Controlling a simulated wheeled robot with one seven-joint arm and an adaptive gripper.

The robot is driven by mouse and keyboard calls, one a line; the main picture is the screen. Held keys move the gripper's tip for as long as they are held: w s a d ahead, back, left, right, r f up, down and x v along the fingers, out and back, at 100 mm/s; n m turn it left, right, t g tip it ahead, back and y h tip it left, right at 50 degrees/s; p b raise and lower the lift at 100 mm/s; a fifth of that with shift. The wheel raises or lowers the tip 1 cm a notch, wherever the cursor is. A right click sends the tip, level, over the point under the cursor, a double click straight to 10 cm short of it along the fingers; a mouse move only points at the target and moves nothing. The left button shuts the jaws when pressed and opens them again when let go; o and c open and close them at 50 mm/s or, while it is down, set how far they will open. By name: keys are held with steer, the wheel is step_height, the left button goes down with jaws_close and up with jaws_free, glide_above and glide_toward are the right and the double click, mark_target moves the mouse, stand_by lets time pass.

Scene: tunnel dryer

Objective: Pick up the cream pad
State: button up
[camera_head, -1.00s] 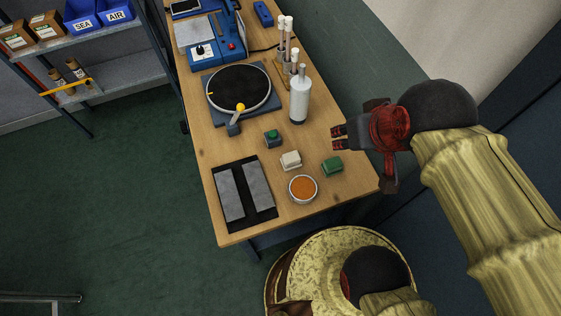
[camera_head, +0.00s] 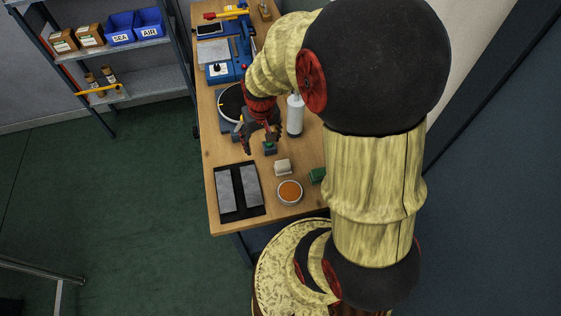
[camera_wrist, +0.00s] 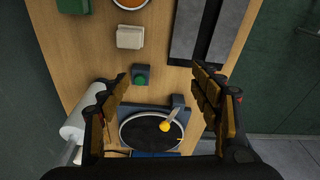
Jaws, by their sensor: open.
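The cream pad (camera_head: 283,167) is a small pale block on the wooden table, between the green-buttoned box and the bowl of orange stuff. In the wrist view the cream pad (camera_wrist: 130,37) lies at the upper left, beyond the fingertips. My gripper (camera_head: 262,146) is over the table at the green-button box, a little behind and left of the pad. In the wrist view my gripper (camera_wrist: 160,78) has its fingers wide apart with nothing between them, and the pad is outside them.
A green block (camera_head: 317,175) and the bowl (camera_head: 290,192) are near the pad. The green-button box (camera_wrist: 141,76) is close behind it. A black mat with grey strips (camera_head: 238,190) lies left. A white bottle (camera_head: 295,116) and a round black turntable (camera_wrist: 151,132) stand farther back.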

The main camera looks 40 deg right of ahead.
steer(key=m+g+p, duration=0.1)
steer(key=m+p, duration=0.1)
glide_above(283, 163)
steer(key=shift+y, duration=0.3)
steer(key=f, duration=0.9)
steer(key=shift+a+f, duration=0.2)
steer(key=shift+a, duration=0.05)
step_height(283, 163, down, 3)
steer(key=shift+s+d+r, duration=0.1)
steer(key=shift+d+f+b, duration=0.1)
steer(key=shift+f+b, duration=0.2)
steer(key=shift+f, duration=2.45)
steer(key=shift+c, duration=0.6)
steer(key=c, duration=1.1)
steer(key=shift+c, duration=0.2)
